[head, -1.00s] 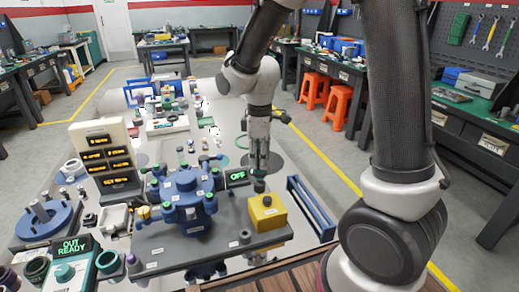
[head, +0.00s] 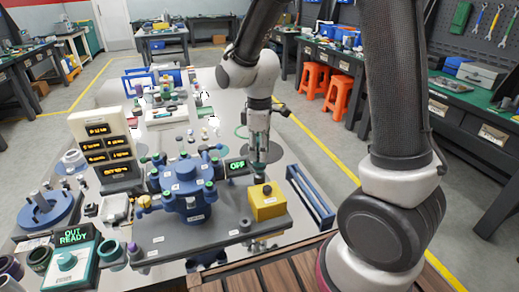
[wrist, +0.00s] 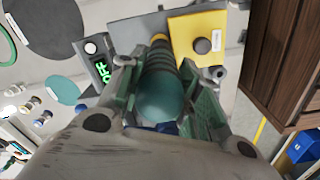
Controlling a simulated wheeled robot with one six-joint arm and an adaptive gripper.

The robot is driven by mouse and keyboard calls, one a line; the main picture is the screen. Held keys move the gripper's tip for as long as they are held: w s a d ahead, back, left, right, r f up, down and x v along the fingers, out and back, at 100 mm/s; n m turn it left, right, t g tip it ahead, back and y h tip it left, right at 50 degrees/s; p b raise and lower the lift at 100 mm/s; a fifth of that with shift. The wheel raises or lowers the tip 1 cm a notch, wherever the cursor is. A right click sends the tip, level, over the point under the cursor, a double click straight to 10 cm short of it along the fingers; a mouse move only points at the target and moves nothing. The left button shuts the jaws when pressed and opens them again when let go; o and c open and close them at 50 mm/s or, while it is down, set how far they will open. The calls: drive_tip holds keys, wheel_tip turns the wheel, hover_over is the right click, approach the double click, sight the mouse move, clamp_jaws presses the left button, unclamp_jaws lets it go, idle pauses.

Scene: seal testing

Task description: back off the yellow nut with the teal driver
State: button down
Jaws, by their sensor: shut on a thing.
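My gripper (wrist: 160,80) is shut on the teal driver (wrist: 162,97), its rounded teal end towards the wrist camera and its darker ribbed part pointing away. A yellow band shows at its far end. In the head view my gripper (head: 258,146) is above the bench, behind the OFF display; the driver is hard to make out there. A yellow nut-like piece (head: 143,203) sits on the left side of the blue hub (head: 188,187), well apart from my gripper. The hub's other arms carry teal-green caps.
A yellow block (head: 268,201) with a dark button stands right of the hub on the grey plate (head: 160,240). The OFF display (head: 237,165) is behind it. A blue frame (head: 310,196) lies at the right. A panel of lit readouts (head: 105,150) stands at the left.

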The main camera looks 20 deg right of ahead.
drive_tip(key=shift+s+f, duration=0.1)
drive_tip(key=shift+f, duration=1)
idle(1.5)
drive_tip(key=shift+r, duration=0.55)
idle(2.9)
drive_tip(key=shift+r, duration=2.45)
